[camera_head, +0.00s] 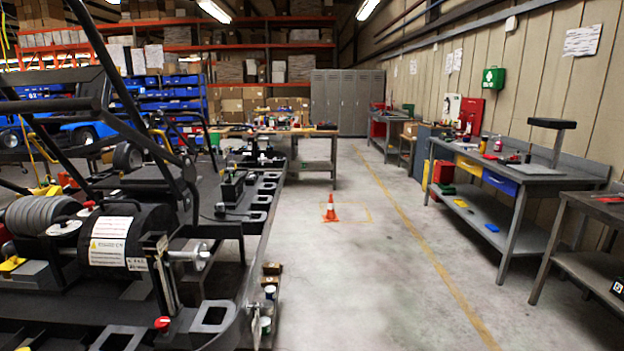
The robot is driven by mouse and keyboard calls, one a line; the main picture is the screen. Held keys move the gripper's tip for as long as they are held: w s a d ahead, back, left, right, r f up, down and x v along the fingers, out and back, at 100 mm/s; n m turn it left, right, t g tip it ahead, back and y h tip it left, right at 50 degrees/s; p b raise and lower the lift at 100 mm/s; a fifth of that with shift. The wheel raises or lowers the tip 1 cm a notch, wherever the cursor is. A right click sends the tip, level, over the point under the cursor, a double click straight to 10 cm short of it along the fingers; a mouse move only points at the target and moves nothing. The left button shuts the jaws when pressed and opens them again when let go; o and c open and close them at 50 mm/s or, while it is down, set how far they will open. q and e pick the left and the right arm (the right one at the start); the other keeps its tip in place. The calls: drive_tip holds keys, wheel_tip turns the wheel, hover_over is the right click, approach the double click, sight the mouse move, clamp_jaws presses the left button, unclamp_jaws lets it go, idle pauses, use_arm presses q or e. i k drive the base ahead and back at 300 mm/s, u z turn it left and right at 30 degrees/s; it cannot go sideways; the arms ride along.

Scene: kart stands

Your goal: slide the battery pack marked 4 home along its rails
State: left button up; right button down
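I cannot make out a battery pack marked 4 or its rails in this view. A black kart frame (150,205) fills the left side, with tubes, a motor-like drum and brackets on it. A white warning label (109,240) is on the dark drum, its text too small to read. A small dark object with a pale mark (617,287) is cut off at the right edge, and I cannot tell what it is. Neither of my grippers shows.
An orange cone (330,208) stands on the open concrete floor (365,270). A grey workbench (520,181) with drawers lines the right wall, with another bench (592,264) nearer. A table (318,157) and grey lockers (347,100) stand behind.

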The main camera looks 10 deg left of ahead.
sight(232, 188)
drive_tip(key=z, duration=0.3)
drive_tip(key=i, duration=5.45)
drive_tip(key=u, duration=4.4)
